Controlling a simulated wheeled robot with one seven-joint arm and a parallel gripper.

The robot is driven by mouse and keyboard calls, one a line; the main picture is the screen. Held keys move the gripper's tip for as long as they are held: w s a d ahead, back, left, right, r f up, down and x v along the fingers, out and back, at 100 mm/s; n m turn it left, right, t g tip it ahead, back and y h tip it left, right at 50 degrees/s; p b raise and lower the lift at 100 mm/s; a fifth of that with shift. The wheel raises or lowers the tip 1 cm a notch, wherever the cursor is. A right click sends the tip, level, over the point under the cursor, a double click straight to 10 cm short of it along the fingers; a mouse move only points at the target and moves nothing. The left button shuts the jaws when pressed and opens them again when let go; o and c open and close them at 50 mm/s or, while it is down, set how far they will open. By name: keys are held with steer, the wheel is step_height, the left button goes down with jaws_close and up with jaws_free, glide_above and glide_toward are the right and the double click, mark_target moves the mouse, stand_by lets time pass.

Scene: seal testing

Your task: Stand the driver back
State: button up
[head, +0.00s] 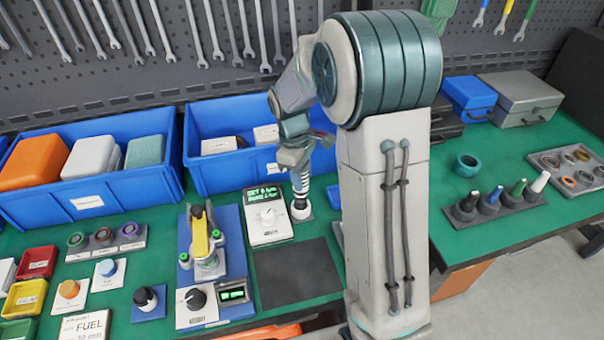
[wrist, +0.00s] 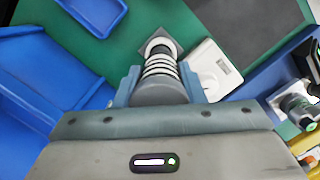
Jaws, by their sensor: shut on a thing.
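The driver (head: 298,184), with a black-and-white ringed handle, is upright below my gripper (head: 297,160) in the head view. In the wrist view my gripper (wrist: 159,84) is shut on the driver's dark grey top (wrist: 160,92), with the ringed body (wrist: 160,66) pointing away. Its far end is at a white round holder (head: 300,211) on a small grey square plate (wrist: 174,47). I cannot tell how deep the far end sits in the holder or whether it touches.
A white meter box (head: 268,232) with a green display stands just left of the holder. Blue bins (head: 204,177) stand behind. A dark mat (head: 297,275) lies bare in front. A blue fixture (head: 236,262) with a yellow lever stands further left.

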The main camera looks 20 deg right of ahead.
steer(key=shift+f, duration=0.2)
steer(key=shift+f+b, duration=0.8)
steer(key=shift+f, duration=0.4)
stand_by(1.5)
steer(key=o, duration=1.2)
steer(key=shift+c, duration=0.2)
step_height(320, 180, up, 9)
steer(key=p, duration=0.7)
